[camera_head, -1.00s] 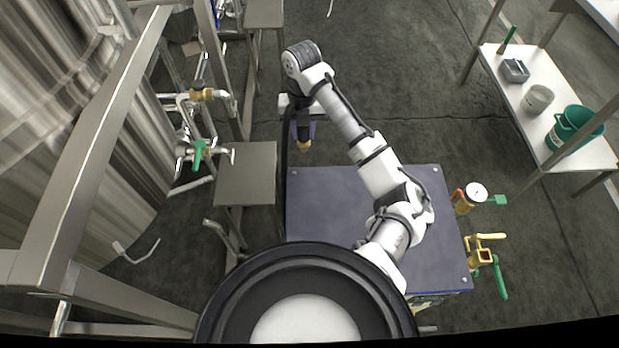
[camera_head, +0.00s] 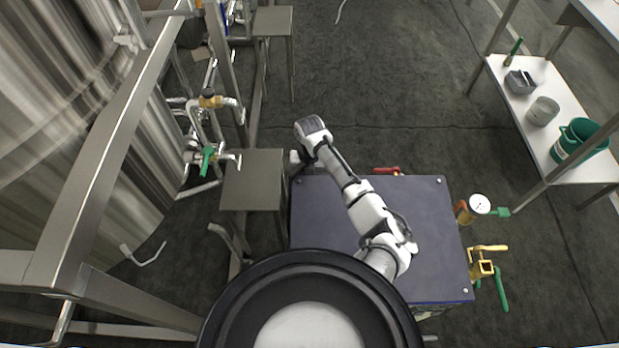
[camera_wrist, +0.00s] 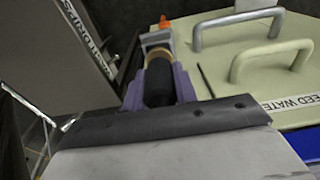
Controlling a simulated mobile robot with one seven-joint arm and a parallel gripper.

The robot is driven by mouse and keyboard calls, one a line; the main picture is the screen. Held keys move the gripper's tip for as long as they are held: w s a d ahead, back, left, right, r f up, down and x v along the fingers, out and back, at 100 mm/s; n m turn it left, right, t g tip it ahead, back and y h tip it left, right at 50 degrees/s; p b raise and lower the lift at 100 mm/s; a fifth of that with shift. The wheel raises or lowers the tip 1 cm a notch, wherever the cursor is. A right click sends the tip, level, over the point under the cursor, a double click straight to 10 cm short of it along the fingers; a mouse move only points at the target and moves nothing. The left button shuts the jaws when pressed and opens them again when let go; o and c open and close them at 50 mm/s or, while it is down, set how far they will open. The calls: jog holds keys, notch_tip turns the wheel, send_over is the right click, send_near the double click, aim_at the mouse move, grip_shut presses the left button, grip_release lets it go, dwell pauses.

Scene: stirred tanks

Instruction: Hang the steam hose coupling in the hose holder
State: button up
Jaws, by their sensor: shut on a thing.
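In the wrist view my gripper (camera_wrist: 158,84) has purple fingers on both sides of the steam hose coupling, a black cylinder (camera_wrist: 158,82) with a brass-coloured collar (camera_wrist: 158,54) at its far end. The gripper is shut on it. A grey bracket-like piece (camera_wrist: 156,39) with an orange tip (camera_wrist: 163,22) shows just beyond the collar. I cannot tell whether it touches the coupling or whether it is the hose holder. In the head view the coupling and fingers are hidden behind my arm, beside the dark blue top's far left corner.
A pale green lid (camera_wrist: 250,70) with two handles and a partly readable label lies right of the gripper. In the head view a grey step (camera_head: 252,180) stands left of the dark blue top (camera_head: 330,210). Valves (camera_head: 207,157) line the tank side. A shelf (camera_head: 545,105) stands right.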

jog(key=shift+f, duration=0.55)
jog(key=shift+f, duration=0.1)
jog(key=o, duration=1.1)
jog(key=shift+c, duration=0.2)
jog(key=r, duration=0.4)
jog(key=r+b, duration=0.1)
jog(key=r, duration=0.3)
jog(key=w+r, duration=0.1)
jog(key=r, duration=0.3)
jog(key=shift+r+b, duration=0.1)
jog(key=shift+b, duration=0.2)
jog(key=shift+r, duration=0.1)
